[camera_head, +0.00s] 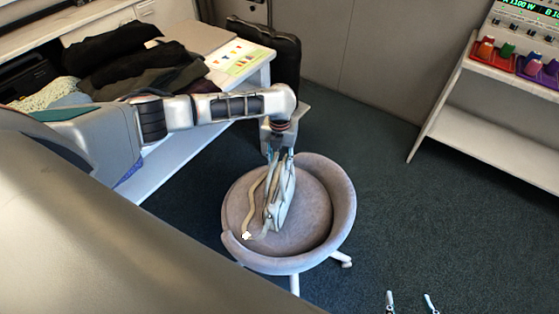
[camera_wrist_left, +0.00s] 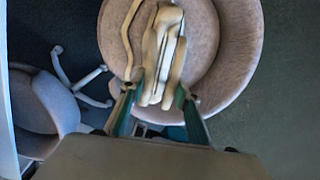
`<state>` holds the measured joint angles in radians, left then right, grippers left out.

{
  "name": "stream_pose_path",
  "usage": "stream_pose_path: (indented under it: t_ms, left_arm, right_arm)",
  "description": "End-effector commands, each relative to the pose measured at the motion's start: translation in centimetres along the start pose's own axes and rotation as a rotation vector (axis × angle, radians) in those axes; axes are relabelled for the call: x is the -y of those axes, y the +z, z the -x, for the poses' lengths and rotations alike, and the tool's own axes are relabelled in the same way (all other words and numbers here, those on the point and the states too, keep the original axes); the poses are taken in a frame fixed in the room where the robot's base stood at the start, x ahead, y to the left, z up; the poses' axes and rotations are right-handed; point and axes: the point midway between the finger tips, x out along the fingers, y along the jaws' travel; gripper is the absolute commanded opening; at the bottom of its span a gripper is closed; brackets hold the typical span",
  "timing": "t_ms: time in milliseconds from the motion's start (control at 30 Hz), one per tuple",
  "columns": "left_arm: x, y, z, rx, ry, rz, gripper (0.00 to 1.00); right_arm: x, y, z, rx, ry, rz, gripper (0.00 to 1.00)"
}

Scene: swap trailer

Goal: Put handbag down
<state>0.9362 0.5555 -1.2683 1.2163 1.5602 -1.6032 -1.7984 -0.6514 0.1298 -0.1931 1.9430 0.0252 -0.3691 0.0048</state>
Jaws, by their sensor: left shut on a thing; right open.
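A pale grey handbag (camera_head: 281,197) stands upright over the seat of a round, beige-grey chair (camera_head: 318,195) in the head view. Its tan strap (camera_head: 251,205) hangs down to the left over the seat. My left gripper (camera_head: 282,155) is above the chair and shut on the top of the handbag. In the left wrist view, the handbag (camera_wrist_left: 163,58) sits between the two fingers, with the chair seat (camera_wrist_left: 205,45) behind it. I cannot tell whether the bag's base touches the seat. My right gripper (camera_head: 410,300) shows only its two fingertips, apart and empty, at the bottom edge.
A table with dark folded clothes (camera_head: 130,60) and a colourful sheet (camera_head: 238,57) stands at the left. A black suitcase (camera_head: 275,50) is behind it. A white shelf (camera_head: 480,130) with coloured items stands at the right. The dark carpet (camera_head: 380,160) between is clear.

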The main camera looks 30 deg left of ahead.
Motion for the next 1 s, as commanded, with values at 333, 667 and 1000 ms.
stream_pose_path:
  t_ms: [333, 667, 1000]
  left_arm:
    - [0.1, 0.2, -0.1, 0.004, -0.003, 0.001, 0.00]
    - [0.0, 0.1, -0.3, 0.002, -0.001, 0.001, 0.48]
    - [0.0, 0.2, 1.9, 0.005, -0.002, 0.001, 0.48]
  right_arm:
    - [0.1, 0.0, -0.1, -0.001, -0.002, 0.001, 0.58]
    - [0.2, 0.1, -0.1, 0.000, -0.004, 0.002, 0.58]
    - [0.1, 0.1, 0.1, 0.004, -0.003, 0.003, 0.58]
